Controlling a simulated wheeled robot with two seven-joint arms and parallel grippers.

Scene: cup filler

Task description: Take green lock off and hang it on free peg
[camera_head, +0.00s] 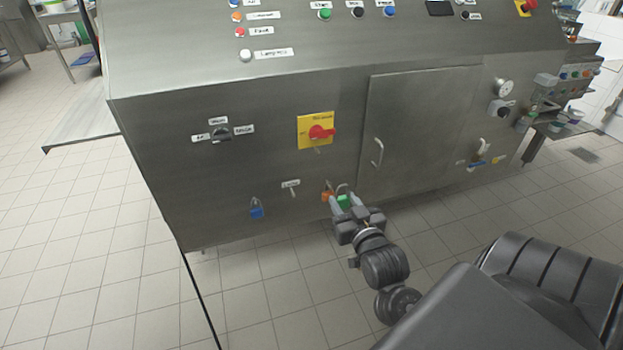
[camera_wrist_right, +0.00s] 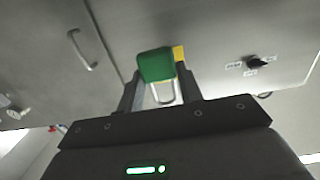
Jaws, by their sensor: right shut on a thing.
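The green lock (camera_head: 344,201) is between the fingertips of my right gripper (camera_head: 345,203), close to the lower front panel of the steel machine. In the right wrist view the green lock (camera_wrist_right: 156,65) sits between both fingers of the right gripper (camera_wrist_right: 160,82), with its metal shackle showing. I cannot tell whether the shackle is around anything. A bare peg (camera_head: 293,192) shows under a small white label, left of the green lock. A blue lock (camera_head: 256,211) hangs further left. An orange lock (camera_head: 327,195) is just left of the green one, partly hidden. My left gripper is not in view.
A red rotary switch (camera_head: 320,132) on a yellow plate is above the locks. A black selector (camera_head: 221,134) is to its left. A closed door (camera_head: 415,125) with a projecting handle (camera_head: 377,152) is to its right. The tiled floor (camera_head: 290,300) in front is clear.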

